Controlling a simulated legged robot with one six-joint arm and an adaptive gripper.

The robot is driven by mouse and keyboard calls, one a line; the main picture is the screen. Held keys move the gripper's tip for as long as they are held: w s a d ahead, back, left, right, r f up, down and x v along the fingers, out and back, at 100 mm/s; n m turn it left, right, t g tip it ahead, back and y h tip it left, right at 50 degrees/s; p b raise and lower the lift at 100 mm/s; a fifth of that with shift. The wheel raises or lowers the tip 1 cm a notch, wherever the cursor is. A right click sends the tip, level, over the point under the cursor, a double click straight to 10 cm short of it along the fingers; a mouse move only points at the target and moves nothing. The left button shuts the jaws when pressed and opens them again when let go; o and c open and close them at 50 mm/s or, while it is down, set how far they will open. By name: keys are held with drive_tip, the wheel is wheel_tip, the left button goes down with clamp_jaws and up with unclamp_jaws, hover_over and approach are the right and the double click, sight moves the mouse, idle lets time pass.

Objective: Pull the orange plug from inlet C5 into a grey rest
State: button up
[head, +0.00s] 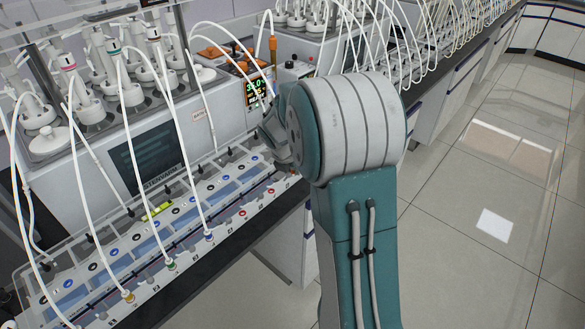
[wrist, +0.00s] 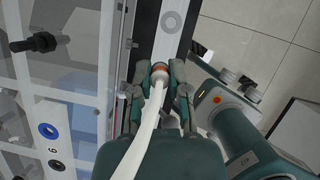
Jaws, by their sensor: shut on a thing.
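In the wrist view, my gripper (wrist: 160,80) is shut on the orange-banded plug (wrist: 159,68) at the end of a white hose (wrist: 148,130). One finger is on each side of the plug. The plug's tip and what lies directly under it are hidden, so I cannot tell whether it is seated in anything. A grey ring (wrist: 172,22), probably a grey rest, is on the pale strip just beyond the plug, apart from it. In the head view, my arm hides the plug and most of my gripper. I cannot make out inlet C5 there.
A long panel (head: 190,235) with coloured ports and several plugged white hoses runs along the bench. A reactor unit (head: 150,155) with bottles stands behind it. Clear covers (wrist: 70,50) lie left of my gripper in the wrist view. The tiled floor (head: 480,190) is open at right.

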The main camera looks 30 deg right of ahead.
drive_tip(key=o, duration=0.8)
drive_tip(key=shift+o, duration=0.2)
drive_tip(key=v, duration=1.2)
drive_tip(key=shift+w+a, duration=0.1)
